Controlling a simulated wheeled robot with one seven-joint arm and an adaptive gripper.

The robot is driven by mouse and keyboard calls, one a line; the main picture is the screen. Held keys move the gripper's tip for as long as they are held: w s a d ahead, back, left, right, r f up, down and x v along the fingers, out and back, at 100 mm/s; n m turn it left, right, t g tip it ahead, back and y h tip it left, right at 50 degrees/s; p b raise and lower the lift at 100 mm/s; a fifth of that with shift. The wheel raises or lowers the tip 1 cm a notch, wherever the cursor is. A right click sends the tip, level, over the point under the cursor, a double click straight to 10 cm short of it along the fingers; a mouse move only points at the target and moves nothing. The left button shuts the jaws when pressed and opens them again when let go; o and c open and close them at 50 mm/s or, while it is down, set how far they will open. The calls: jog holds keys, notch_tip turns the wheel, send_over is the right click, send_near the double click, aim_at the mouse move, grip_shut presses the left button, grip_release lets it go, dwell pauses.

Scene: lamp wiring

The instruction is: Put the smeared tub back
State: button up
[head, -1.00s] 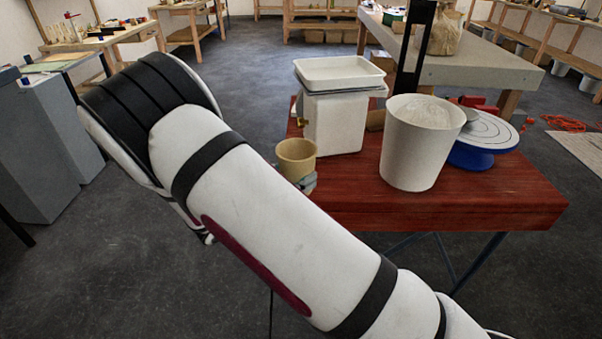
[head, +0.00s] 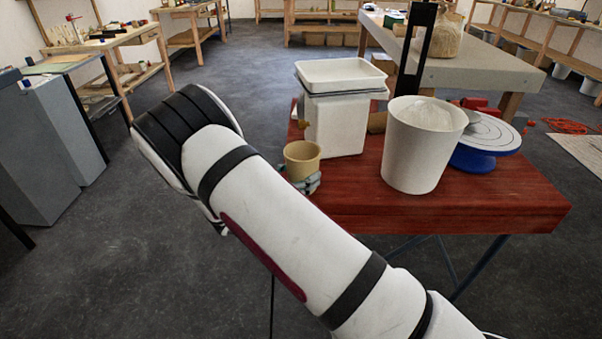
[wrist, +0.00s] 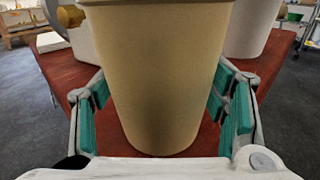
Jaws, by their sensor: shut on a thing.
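A tan tub (head: 302,160) is at the left end of the red table (head: 440,205) in the head view. My gripper (head: 306,184) is around its lower part, mostly hidden behind my arm. In the wrist view the tub (wrist: 155,80) fills the middle, upright, between the teal-padded fingers of my gripper (wrist: 160,108). The fingers are shut on it. I cannot make out a smear on the visible side. Whether its base touches the table cannot be told.
A white container with a tray on top (head: 338,110) stands just behind the tub. A large white bucket (head: 422,145) and a blue-based turntable (head: 487,142) stand to the right. The table's front right is bare.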

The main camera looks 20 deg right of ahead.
jog(key=shift+f, duration=0.1)
jog(key=shift+f, duration=0.15)
jog(key=o, duration=1.5)
